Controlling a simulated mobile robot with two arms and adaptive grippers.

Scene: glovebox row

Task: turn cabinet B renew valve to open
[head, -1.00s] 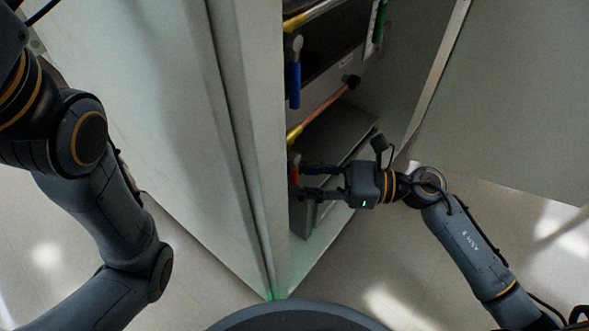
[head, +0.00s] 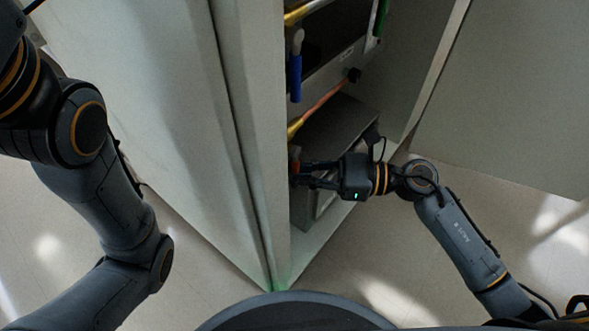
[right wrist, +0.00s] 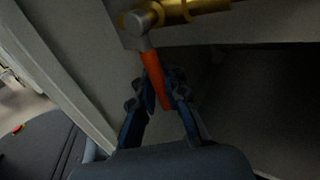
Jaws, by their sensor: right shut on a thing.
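An orange valve handle (right wrist: 155,75) hangs from a brass pipe fitting (right wrist: 140,20) in the right wrist view, slightly tilted. No label is readable, so I cannot tell which valve this is. My left arm is at the left of the head view, with its gripper out of frame.
The open cabinet (head: 258,180) has a blue handle (head: 296,78) and a green handle (head: 381,18) above. A brass and copper pipe (head: 318,108) runs above my right gripper. A grey box (head: 340,130) stands behind it. A large panel (head: 510,90) is at right.

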